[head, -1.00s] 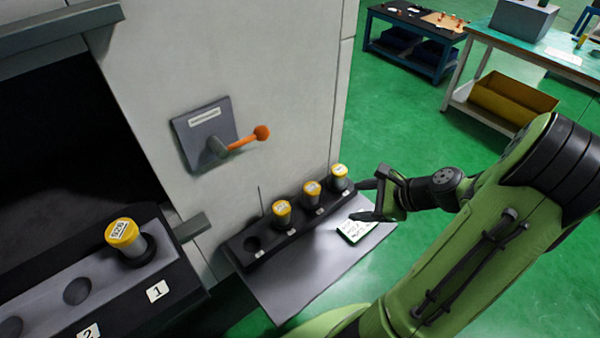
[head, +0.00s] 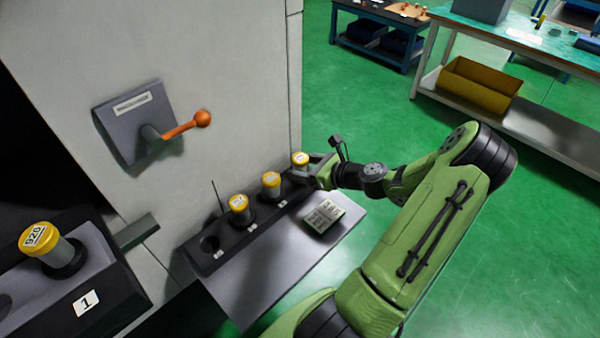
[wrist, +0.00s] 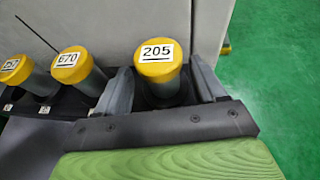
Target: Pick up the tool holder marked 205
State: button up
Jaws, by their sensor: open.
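The tool holder marked 205 (wrist: 158,67) has a yellow cap and a grey body. It stands upright at the far right end of the black rack in the wrist view, and its yellow cap also shows in the head view (head: 300,158). My gripper (wrist: 160,88) is open, with one finger on each side of this holder. Contact between fingers and holder cannot be told. The holder's lower part is partly hidden by my gripper.
Holders marked 670 (wrist: 68,66) and 257 (wrist: 14,70) stand to the left in the same rack (head: 232,243). An empty socket (head: 209,243) is at its left end. An orange-knobbed lever (head: 190,125) juts from the machine wall.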

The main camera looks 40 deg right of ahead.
jog(key=x, duration=0.4)
jog(key=shift+d+b, duration=0.15)
jog(key=shift+b, duration=0.25)
jog(key=shift+r, duration=0.1)
grip_shut()
